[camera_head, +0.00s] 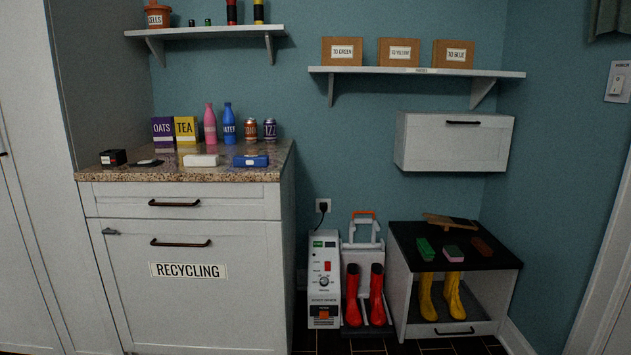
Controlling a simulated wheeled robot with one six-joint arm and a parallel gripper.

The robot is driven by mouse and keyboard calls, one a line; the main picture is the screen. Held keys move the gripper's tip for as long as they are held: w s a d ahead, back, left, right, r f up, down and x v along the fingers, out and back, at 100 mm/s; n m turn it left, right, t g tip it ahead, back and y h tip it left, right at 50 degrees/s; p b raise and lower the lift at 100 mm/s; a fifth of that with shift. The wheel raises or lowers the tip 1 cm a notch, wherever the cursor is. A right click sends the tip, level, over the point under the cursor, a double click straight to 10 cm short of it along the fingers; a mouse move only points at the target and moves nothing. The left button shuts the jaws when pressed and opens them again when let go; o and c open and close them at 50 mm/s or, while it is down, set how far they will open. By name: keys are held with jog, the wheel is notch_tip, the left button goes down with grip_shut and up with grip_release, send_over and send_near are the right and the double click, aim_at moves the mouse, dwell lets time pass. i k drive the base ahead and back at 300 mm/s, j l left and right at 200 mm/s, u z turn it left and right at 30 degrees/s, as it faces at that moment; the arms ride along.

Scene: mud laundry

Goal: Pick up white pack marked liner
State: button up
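A small white pack (200,160) lies flat on the speckled counter (230,174), near its front edge. Any marking on it is too small to read. A blue pack (250,161) lies just to its right, apart from it. A dark flat item (147,163) lies to its left. My gripper is not in view.
Behind the pack stand an oats box (163,130), a tea box (186,130), a pink bottle (210,124), a blue bottle (229,124) and two cans. A black box (113,157) sits at the counter's left. A shelf (205,31) hangs above.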

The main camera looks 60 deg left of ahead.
aim_at(189, 160)
jog(key=u, duration=2.75)
